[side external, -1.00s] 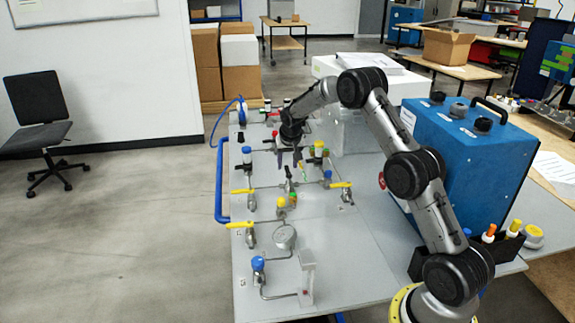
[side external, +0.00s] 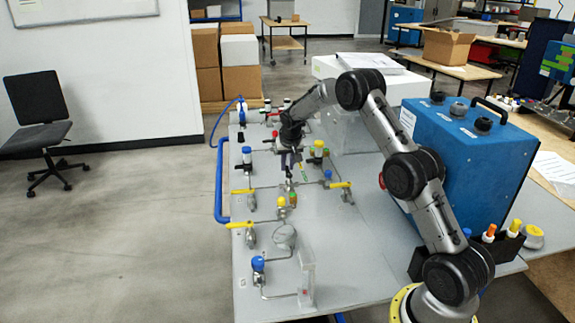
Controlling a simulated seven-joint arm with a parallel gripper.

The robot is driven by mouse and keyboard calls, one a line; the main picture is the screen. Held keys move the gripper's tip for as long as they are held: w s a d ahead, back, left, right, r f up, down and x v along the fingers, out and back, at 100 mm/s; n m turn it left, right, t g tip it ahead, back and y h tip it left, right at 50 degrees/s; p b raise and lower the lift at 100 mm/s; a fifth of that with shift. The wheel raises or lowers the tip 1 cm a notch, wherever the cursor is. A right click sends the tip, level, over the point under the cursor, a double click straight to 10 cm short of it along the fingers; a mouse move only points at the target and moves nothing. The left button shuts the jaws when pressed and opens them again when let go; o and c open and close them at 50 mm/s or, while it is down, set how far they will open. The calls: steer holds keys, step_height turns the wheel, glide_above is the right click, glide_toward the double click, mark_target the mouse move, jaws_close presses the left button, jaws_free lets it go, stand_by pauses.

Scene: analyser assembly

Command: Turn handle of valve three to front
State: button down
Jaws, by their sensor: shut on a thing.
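The valve board is a grey tabletop (side external: 345,250) with pipes, valves and small fittings. My gripper (side external: 290,166) points down over the middle of the board. Its fingers are closed together on a small valve handle, which they mostly hide. Two valves with yellow lever handles stand at the left, one upper (side external: 243,191) and one lower (side external: 239,225). Another yellow lever (side external: 340,185) is at the right. I cannot read the labels, so I cannot tell which valve is number three.
A round gauge (side external: 284,236), a clear upright block (side external: 306,280) and a blue-capped valve (side external: 258,265) are nearer the front. A large blue case (side external: 460,160) stands right.

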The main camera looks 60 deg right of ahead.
mark_target(280, 185)
steer(key=n, duration=0.1)
steer(key=n+y, duration=0.1)
steer(key=n, duration=0.1)
steer(key=a+n+t, duration=0.1)
steer(key=shift+w, duration=0.3)
steer(key=n+y, duration=0.1)
steer(key=n, duration=0.1)
steer(key=a+n+y, duration=0.1)
steer(key=n, duration=0.2)
steer(key=shift+w, duration=0.15)
steer(key=n+y, duration=0.1)
steer(key=n, duration=0.1)
steer(key=a+n+y, duration=0.1)
steer(key=n, duration=0.1)
steer(key=shift+a, duration=0.1)
steer(key=shift+s+a+n+g+y, duration=0.15)
steer(key=shift+n+y, duration=0.1)
steer(key=shift+n, duration=0.6)
steer(key=shift+s+a+n+g+y, duration=0.15)
steer(key=shift+n+g+y, duration=0.05)
steer(key=shift+n, duration=0.6)
steer(key=shift+s+a+n+g+y, duration=0.15)
steer(key=shift+n+y, duration=0.1)
steer(key=shift+n, duration=0.6)
steer(key=c, duration=0.8)
jaws_free()
